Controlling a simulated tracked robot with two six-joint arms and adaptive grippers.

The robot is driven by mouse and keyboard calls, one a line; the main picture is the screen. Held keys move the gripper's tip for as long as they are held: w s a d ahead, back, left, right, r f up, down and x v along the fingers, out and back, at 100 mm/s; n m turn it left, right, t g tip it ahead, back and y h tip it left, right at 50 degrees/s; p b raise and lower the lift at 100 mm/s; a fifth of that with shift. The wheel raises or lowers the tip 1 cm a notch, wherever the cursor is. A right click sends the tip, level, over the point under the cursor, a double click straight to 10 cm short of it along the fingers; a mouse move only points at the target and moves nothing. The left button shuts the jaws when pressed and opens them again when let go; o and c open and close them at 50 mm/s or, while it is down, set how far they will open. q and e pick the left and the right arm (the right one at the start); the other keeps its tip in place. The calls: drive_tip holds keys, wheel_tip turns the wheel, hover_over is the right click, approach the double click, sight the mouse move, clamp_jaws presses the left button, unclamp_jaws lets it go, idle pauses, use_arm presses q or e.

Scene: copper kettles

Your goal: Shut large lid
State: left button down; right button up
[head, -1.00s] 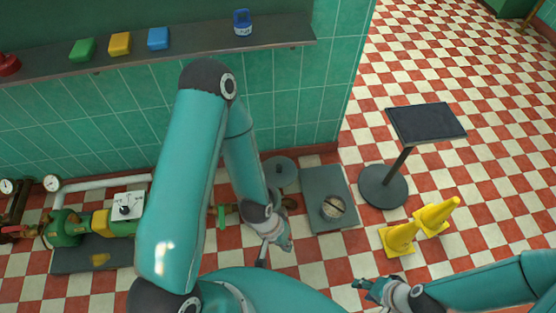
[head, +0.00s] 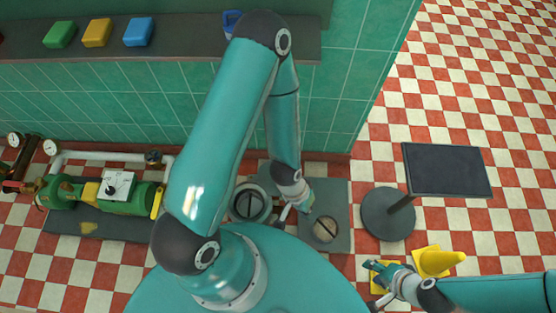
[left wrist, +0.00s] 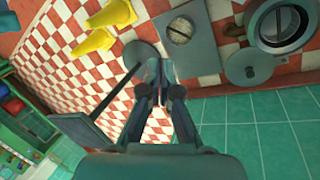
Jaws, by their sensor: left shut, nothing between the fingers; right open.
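The large kettle (head: 237,207) is set in the floor area left of my left gripper, with its round mouth open. It also shows open in the left wrist view (left wrist: 262,28). The large lid (left wrist: 250,68) is a grey disc swung out beside the mouth; in the head view my left arm mostly hides it. A smaller round kettle top (head: 326,229) with a bar across it sits on a grey plate. My left gripper (head: 294,212), also in the left wrist view (left wrist: 156,72), is shut and empty between the two kettles. My right gripper (head: 370,284) is open beside the yellow cones.
A green pump (head: 130,203) with pipes stands at left. A wall shelf (head: 180,45) holds coloured boxes. Checkered floor is free at far right.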

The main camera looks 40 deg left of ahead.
drive_tip(key=shift+o, duration=1)
drive_tip(key=shift+d, duration=0.1)
use_arm(q)
drive_tip(key=w+a+f+n+b, duration=0.2)
drive_tip(key=w+a+f+b, duration=0.25)
drive_tip(key=f+b, duration=0.3)
drive_tip(key=w+a+f+n+b, duration=0.1)
drive_tip(key=w+a+f+b, duration=0.3)
drive_tip(key=w+f+b, duration=0.3)
drive_tip(key=w+a+f+n+b, duration=0.2)
drive_tip(key=w+a+f+b, duration=0.3)
drive_tip(key=f, duration=0.4)
drive_tip(key=w+a+f+n+g+y+b, duration=0.1)
drive_tip(key=a+f+n+b, duration=0.2)
drive_tip(key=a+f+b, duration=0.45)
drive_tip(key=w+a+f+n+g+b, duration=0.1)
drive_tip(key=w+a+f+n+b, duration=0.2)
drive_tip(key=a+b, duration=0.65)
drive_tip(key=shift+y, duration=0.3)
drive_tip(key=x, duration=0.3)
drive_tip(key=a+b+x, duration=0.1)
drive_tip(key=x, duration=0.2)
drive_tip(key=s+a+x, duration=0.1)
drive_tip(key=x, duration=0.3)
drive_tip(key=shift+s+f+b, duration=0.1)
drive_tip(key=shift+b, duration=0.2)
use_arm(e)
wheel_tip(320, 180, down, 38)
